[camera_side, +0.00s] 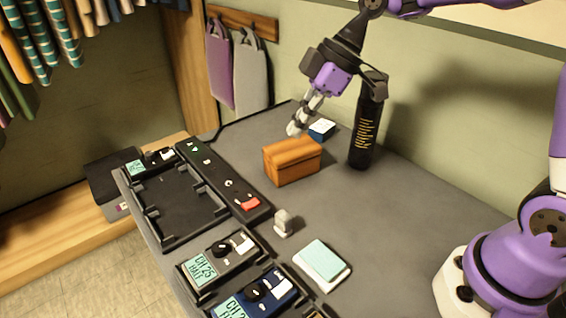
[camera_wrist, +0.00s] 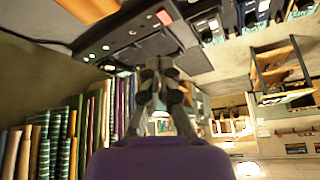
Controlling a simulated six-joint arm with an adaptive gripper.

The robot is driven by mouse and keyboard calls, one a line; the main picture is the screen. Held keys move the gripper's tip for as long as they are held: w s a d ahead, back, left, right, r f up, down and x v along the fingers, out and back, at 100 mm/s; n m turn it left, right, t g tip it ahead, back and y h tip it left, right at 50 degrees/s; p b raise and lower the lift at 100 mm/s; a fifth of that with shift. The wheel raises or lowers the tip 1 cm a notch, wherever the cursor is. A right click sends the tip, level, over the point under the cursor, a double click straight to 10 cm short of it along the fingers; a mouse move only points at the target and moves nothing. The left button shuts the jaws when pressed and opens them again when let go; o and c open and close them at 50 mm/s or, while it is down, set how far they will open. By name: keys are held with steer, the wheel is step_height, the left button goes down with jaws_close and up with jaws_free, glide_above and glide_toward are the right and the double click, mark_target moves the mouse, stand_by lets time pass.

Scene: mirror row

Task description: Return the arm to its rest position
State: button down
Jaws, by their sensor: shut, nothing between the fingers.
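My purple and black arm reaches in from the upper right in the side view. My gripper (camera_side: 293,128) is shut and empty, in the air above the table near the wooden box. In the wrist view my gripper (camera_wrist: 158,68) shows its fingers closed together with nothing between them. The orange-brown wooden box (camera_side: 291,163) stands on the grey table (camera_side: 390,215), lid closed. The gripper tips look just above or behind its back left edge; I cannot tell the exact gap.
A black bottle (camera_side: 364,135) stands right of the gripper, with a small blue-and-white box (camera_side: 321,129) nearby. A pale pad (camera_side: 322,262) lies near the front.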

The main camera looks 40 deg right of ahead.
steer(key=s+d+m+t+h, duration=0.1)
steer(key=s+d+m+h, duration=0.1)
steer(key=s+d+m, duration=0.2)
steer(key=s+d+r+m+t+h, duration=0.1)
steer(key=s+d+m+t+h, duration=0.1)
steer(key=s+m, duration=0.6)
steer(key=shift+s+d+h, duration=0.7)
steer(key=shift+s+d, duration=0.15)
steer(key=shift+s, duration=0.1)
